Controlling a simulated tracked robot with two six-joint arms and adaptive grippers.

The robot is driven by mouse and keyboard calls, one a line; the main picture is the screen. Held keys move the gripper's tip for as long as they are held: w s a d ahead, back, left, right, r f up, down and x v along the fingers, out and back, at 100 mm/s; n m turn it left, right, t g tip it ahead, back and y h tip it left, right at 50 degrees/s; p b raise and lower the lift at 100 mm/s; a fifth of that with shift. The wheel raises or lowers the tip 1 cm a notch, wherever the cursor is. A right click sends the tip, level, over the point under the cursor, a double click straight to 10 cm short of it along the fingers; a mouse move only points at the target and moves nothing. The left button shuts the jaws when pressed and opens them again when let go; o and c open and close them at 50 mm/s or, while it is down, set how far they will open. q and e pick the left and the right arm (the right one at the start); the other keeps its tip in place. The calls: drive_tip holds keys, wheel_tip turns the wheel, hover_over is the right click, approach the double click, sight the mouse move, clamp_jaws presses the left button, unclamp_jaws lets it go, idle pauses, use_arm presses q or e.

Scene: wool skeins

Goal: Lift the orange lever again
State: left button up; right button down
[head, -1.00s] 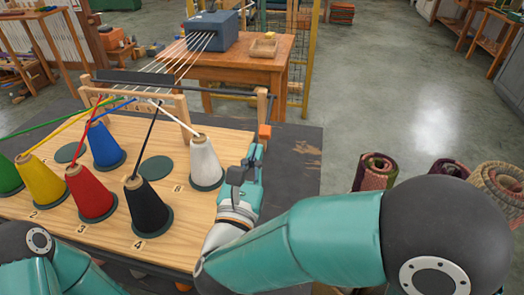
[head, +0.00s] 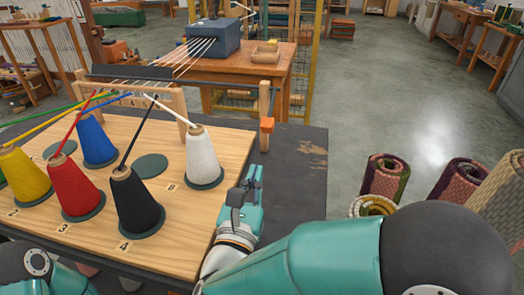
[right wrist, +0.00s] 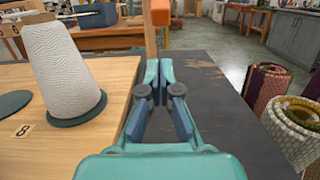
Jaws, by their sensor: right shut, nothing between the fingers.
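The orange lever (head: 267,124) is a small block on an upright wooden post at the right end of the thread frame, beyond the board. In the right wrist view the orange lever (right wrist: 160,17) shows at the top, straight ahead of the fingers. My right gripper (head: 254,172) is shut and empty, on the near side of the lever with a clear gap between them. It also shows in the right wrist view (right wrist: 159,68), fingertips together over the dark table top. My left gripper is out of view; only part of that arm shows at the lower left.
A white cone (head: 201,155) stands left of my right gripper on the wooden board (head: 190,225). Black, red, yellow and blue cones stand further left. A blue box (head: 212,33) sits on a table behind. Rolled rugs (head: 385,175) stand at the right.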

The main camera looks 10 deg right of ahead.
drive_tip(key=p, duration=0.2)
approach(271, 109)
drive_tip(key=w+d+f, duration=0.1)
drive_tip(key=w+f, duration=0.3)
drive_tip(key=shift+w+d+f, duration=0.3)
drive_tip(key=shift+d, duration=0.05)
drive_tip(key=shift+r, duration=0.1)
